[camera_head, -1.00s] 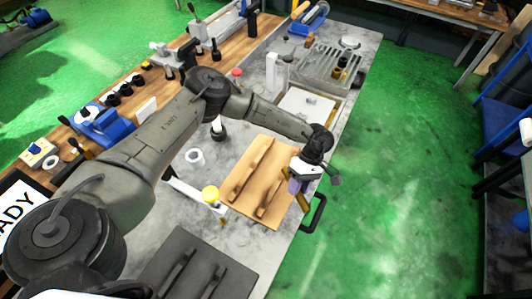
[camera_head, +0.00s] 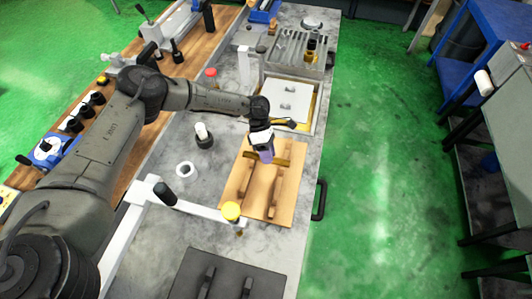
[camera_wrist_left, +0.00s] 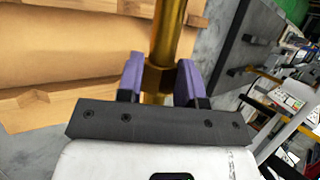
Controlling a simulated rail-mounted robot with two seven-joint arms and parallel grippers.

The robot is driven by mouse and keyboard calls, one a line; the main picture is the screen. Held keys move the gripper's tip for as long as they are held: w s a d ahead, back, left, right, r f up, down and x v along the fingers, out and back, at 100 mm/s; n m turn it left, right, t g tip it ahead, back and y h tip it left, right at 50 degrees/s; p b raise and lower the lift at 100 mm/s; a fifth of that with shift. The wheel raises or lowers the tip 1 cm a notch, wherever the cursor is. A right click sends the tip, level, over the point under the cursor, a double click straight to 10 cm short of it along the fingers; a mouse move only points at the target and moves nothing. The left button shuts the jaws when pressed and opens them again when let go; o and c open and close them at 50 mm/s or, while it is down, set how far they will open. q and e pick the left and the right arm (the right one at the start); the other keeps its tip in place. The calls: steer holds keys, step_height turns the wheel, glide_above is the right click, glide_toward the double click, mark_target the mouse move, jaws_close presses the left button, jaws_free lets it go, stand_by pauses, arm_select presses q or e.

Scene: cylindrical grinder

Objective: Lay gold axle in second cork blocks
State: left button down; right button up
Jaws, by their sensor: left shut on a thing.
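My left gripper (camera_head: 268,158) is over the far part of the tan cork board (camera_head: 243,189), which carries two long raised cork blocks (camera_head: 276,196). Its purple fingers (camera_wrist_left: 160,78) are shut on the gold axle (camera_wrist_left: 170,28). In the head view the axle (camera_head: 283,159) shows beside the fingers, roughly crosswise to the blocks near their far ends. I cannot tell whether it touches them. The wrist view shows tan cork surfaces (camera_wrist_left: 70,40) beside the axle. My right gripper is not in view.
A dark board with black blocks (camera_head: 214,282) lies nearer. A white plate in a tray (camera_head: 288,98) lies beyond. A white ring (camera_head: 186,170) and a black handle (camera_head: 319,200) are at the sides.

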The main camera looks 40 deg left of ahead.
arm_select(q)
step_height(320, 180, down, 6)
steer(key=b, duration=0.5)
steer(key=shift+r, duration=0.15)
steer(key=shift+f+b, duration=0.6)
steer(key=shift+f, duration=0.4)
steer(key=c, duration=1.2)
jaws_free()
steer(key=o, duration=0.5)
steer(key=shift+a+f, duration=0.1)
steer(key=b+v, duration=0.1)
steer(key=v, duration=1.3)
